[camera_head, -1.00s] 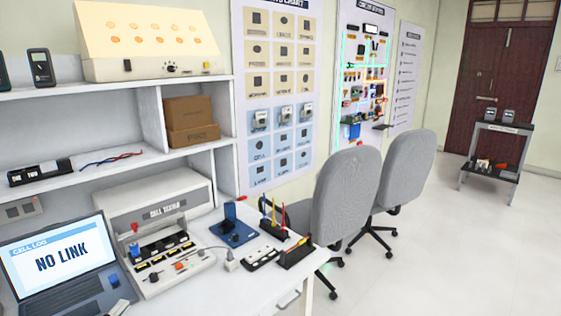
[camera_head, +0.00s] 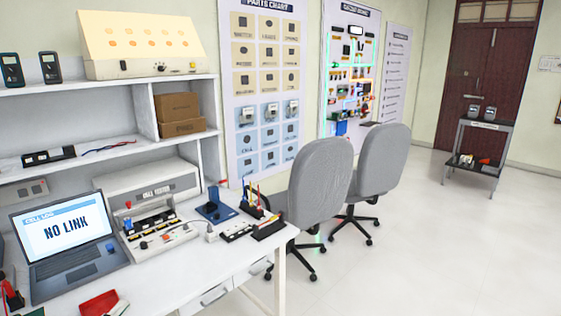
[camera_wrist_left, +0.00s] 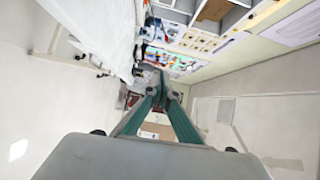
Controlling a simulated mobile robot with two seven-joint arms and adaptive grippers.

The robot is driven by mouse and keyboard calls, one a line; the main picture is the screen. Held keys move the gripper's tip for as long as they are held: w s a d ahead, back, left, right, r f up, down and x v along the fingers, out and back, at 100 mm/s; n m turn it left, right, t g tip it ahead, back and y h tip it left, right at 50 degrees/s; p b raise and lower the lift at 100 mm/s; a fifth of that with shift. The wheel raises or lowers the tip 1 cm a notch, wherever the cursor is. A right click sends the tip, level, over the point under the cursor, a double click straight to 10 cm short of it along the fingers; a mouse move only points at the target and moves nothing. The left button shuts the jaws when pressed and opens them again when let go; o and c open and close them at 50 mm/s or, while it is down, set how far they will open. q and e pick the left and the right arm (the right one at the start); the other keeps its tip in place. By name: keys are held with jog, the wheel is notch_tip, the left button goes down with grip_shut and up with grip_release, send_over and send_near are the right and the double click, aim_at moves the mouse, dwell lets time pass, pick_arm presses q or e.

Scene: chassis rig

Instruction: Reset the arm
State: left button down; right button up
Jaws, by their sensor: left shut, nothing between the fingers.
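My left gripper (camera_wrist_left: 160,92) shows in the left wrist view with its two long teal fingers meeting at the tips. It is shut and empty, and floor and wall show around it. It is well clear of the white desk, whose top shows at the upper left of that view. In the head view I make out neither gripper. My right gripper is not in view.
The white desk (camera_head: 215,268) bears a laptop (camera_head: 66,236) reading NO LINK, a cell tester (camera_head: 152,188) and a red tray (camera_head: 99,303). Two grey chairs (camera_head: 318,182) (camera_head: 381,160) stand beside it. Open floor lies right, towards a small black-topped stand (camera_head: 484,126).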

pick_arm(q)
jog(key=s+d+f+n+g, duration=0.3)
jog(key=s+d+f+n, duration=0.4)
jog(key=d, duration=0.5)
jog(key=s+d+f+n+g+h, duration=0.1)
jog(key=s+d+f+n+g, duration=0.2)
jog(key=s+d+f+n, duration=0.4)
jog(key=s+d+f, duration=0.4)
jog(key=d+f, duration=0.1)
jog(key=f, duration=0.2)
jog(key=shift+d+f+g, duration=0.15)
jog(key=shift+d+g, duration=0.1)
jog(key=shift+g, duration=0.15)
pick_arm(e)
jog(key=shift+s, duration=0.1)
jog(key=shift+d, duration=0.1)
